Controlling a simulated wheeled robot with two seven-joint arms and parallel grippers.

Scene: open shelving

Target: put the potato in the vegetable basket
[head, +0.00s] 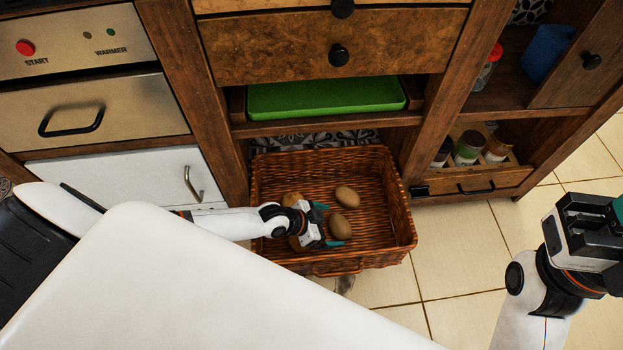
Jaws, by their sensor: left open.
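The vegetable basket (385,245) is a brown wicker basket on the floor under the shelving, in the middle of the head view. Inside it lie several brown potatoes. One potato (347,196) lies toward the back and another potato (340,227) lies just right of my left gripper. My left gripper (330,228) is open and reaches down into the basket from the left, its teal fingertips beside the nearer potato. Other potatoes are partly hidden behind the gripper. My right gripper (606,225) is at the right edge, away from the basket; its fingers are mostly out of frame.
A white surface (190,290) fills the lower left. A green tray (325,96) sits on the shelf above the basket. Jars (468,148) stand in a low rack at the right. The tiled floor (450,245) right of the basket is clear.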

